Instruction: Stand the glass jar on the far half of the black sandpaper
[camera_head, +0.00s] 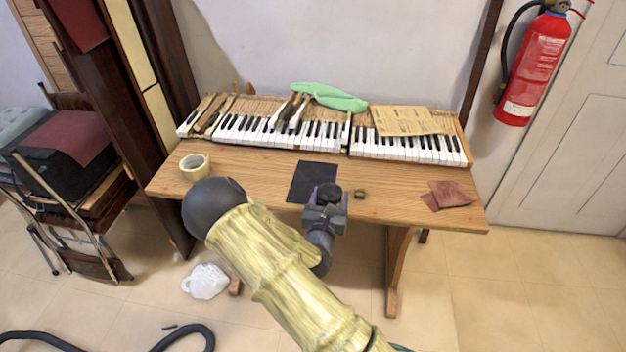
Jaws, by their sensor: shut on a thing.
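The black sandpaper (308,178) lies flat on the wooden table, near its front edge and around the middle. My gripper (328,203) is at the near right corner of the sandpaper and hides part of it. It is shut on the glass jar (329,192), of which I see mainly a dark round top between the fingers. The jar's body and base are hidden by the gripper, so I cannot tell whether it touches the table. The far half of the sandpaper is bare.
Piano keys (400,148) run along the back of the table (250,172). A tape roll (195,167) is at the left, reddish sandpaper pieces (452,193) at the right. A small brown object (360,194) sits just right of my gripper. A green cloth (335,98) lies behind the keys.

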